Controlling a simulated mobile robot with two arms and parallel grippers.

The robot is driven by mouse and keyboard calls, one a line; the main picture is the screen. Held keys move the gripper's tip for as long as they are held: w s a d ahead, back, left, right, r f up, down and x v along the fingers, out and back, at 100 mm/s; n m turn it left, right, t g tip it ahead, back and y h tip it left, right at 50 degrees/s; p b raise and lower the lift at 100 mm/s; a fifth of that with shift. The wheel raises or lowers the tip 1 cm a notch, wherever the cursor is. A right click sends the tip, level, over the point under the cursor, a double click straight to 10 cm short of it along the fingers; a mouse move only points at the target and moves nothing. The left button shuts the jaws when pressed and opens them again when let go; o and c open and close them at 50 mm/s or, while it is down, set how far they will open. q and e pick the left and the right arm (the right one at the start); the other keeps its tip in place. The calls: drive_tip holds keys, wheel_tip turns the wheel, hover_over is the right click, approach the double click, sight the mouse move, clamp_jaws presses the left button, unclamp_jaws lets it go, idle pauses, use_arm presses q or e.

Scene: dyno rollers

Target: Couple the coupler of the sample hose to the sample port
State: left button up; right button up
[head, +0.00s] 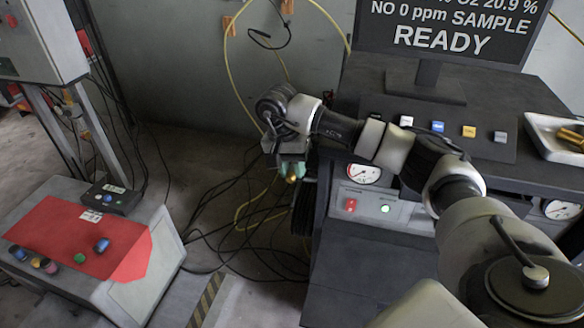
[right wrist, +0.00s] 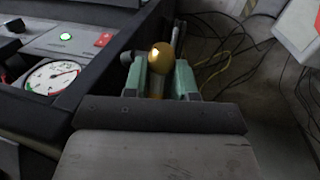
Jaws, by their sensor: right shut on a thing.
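My right gripper (head: 291,171) hangs off the left end of the black bench, above the floor. In the right wrist view its two green fingers (right wrist: 160,78) are shut on a rounded brass piece (right wrist: 161,56), which looks like the coupler. I cannot make out the sample port in either view. My left gripper is not in view.
The black bench (head: 330,262) carries a monitor (head: 440,30) reading READY, coloured buttons, gauges (head: 363,174) and a white tray (head: 540,148) with brass parts. A red-topped console (head: 75,240) stands at left. Dark cables (head: 215,235) lie tangled on the floor between.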

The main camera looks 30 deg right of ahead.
idle(0.6)
drive_tip(key=shift+w+d+b, duration=0.3)
drive_tip(key=shift+w+b, duration=0.05)
drive_tip(key=shift+b, duration=0.15)
idle(0.9)
drive_tip(key=shift+w+d, duration=0.25)
drive_tip(key=shift+d, duration=0.1)
drive_tip(key=o, duration=1)
drive_tip(key=shift+r, duration=0.3)
drive_tip(key=r, duration=0.3)
drive_tip(key=w+a+r, duration=0.1)
drive_tip(key=r, duration=0.6)
drive_tip(key=shift+w+a+b, duration=0.15)
drive_tip(key=shift+w+b, duration=0.15)
drive_tip(key=shift+w, duration=0.05)
